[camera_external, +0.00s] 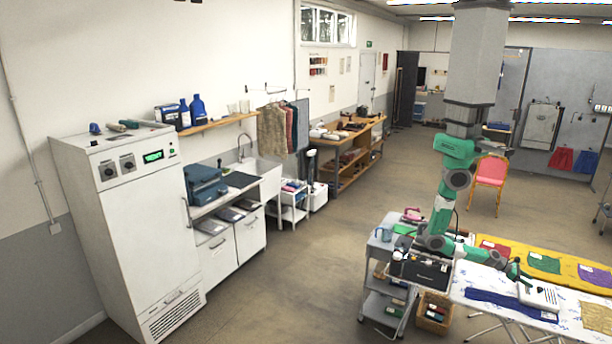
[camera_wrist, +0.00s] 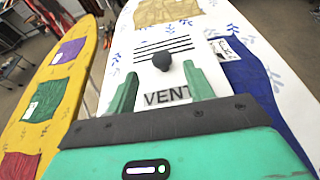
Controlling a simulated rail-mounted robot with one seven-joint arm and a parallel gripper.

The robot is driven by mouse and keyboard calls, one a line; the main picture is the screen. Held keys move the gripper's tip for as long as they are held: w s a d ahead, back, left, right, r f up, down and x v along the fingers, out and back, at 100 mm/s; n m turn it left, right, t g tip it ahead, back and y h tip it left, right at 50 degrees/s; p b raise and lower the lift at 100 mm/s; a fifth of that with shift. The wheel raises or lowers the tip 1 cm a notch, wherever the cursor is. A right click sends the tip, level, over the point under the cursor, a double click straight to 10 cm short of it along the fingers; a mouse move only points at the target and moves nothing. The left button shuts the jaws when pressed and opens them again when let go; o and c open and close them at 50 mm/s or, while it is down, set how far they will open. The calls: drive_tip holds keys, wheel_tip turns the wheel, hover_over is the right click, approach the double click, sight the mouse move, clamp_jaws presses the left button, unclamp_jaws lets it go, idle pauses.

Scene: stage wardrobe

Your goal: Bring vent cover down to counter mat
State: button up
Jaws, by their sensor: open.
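The vent cover is a white plate (camera_wrist: 150,78) with black slots, a black knob (camera_wrist: 162,61) and the word VENT, seen in the wrist view. It lies on the white patterned ironing board (camera_wrist: 245,22). In the external view the vent cover (camera_external: 541,295) is at the lower right. My gripper (camera_wrist: 161,70) is open, its green fingers to either side of the knob's near side; contact cannot be told. In the external view my gripper (camera_external: 518,275) is just above the plate. A dark mat (camera_external: 241,180) lies on the counter by the sink, far left of my arm.
A yellow board (camera_external: 520,258) with coloured cloths stands behind the white one. Blue cloth (camera_external: 500,302) lies beside the vent cover. A grey cart (camera_external: 384,290) stands to the left. A blue case (camera_external: 205,185) sits beside the mat. Open floor separates cart and counter.

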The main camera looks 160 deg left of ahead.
sight(540, 288)
drive_tip(key=shift+s+f, duration=0.25)
drive_tip(key=b+x, duration=0.3)
drive_tip(key=x, duration=0.5)
drive_tip(key=shift+w+d+r, duration=0.1)
drive_tip(key=shift+w+r, duration=0.05)
drive_tip(key=shift+r, duration=0.15)
clamp_jaws()
